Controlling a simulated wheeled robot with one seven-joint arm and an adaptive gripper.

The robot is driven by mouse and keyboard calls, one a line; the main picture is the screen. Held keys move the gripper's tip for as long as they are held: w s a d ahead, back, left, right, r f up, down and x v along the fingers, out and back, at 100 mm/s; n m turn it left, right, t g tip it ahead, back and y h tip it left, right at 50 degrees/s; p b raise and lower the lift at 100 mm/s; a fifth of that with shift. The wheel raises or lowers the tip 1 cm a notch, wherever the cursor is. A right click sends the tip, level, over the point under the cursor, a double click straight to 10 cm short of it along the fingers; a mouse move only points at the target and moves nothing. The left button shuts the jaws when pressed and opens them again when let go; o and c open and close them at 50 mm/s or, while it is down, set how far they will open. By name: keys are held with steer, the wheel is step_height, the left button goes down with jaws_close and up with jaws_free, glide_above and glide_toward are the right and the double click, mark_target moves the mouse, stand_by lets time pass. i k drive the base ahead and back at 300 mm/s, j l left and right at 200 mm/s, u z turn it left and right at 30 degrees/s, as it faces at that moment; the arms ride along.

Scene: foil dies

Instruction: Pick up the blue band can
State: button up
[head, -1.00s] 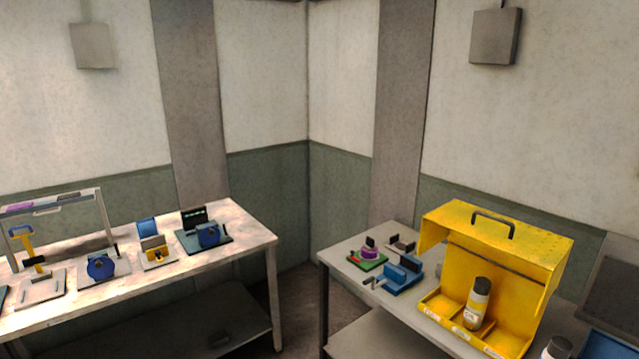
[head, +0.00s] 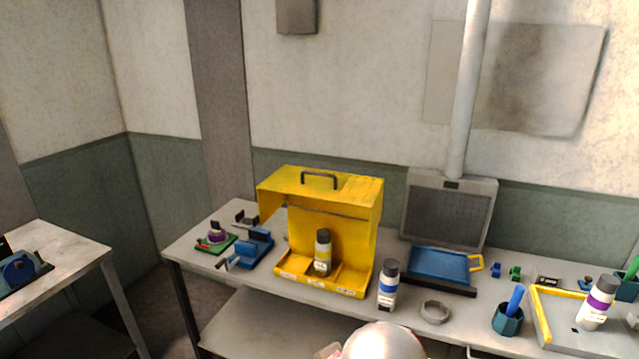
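The blue band can (head: 388,285) stands upright on the grey table, just right of the yellow box. It has a dark grey cap, a white body and a blue band. A yellow band can (head: 323,252) stands inside the yellow box (head: 350,200). A purple band can (head: 598,302) stands at the far right, slightly tilted in the picture. My gripper is not in view. A rounded pale part at the bottom centre seems to be my own arm.
A grey ring (head: 435,312) lies right of the blue band can. Behind are a blue tray (head: 440,265) and a grey screened panel (head: 447,215). A teal cup (head: 508,320) and a white board with a yellow edge (head: 560,325) stand further right.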

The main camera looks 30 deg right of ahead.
mark_target(387, 290)
steer(key=z, duration=1.25)
steer(key=i+j+z, duration=0.1)
steer(key=j+z, duration=0.6)
steer(key=i+j+z, duration=0.1)
steer(key=j+z, duration=0.2)
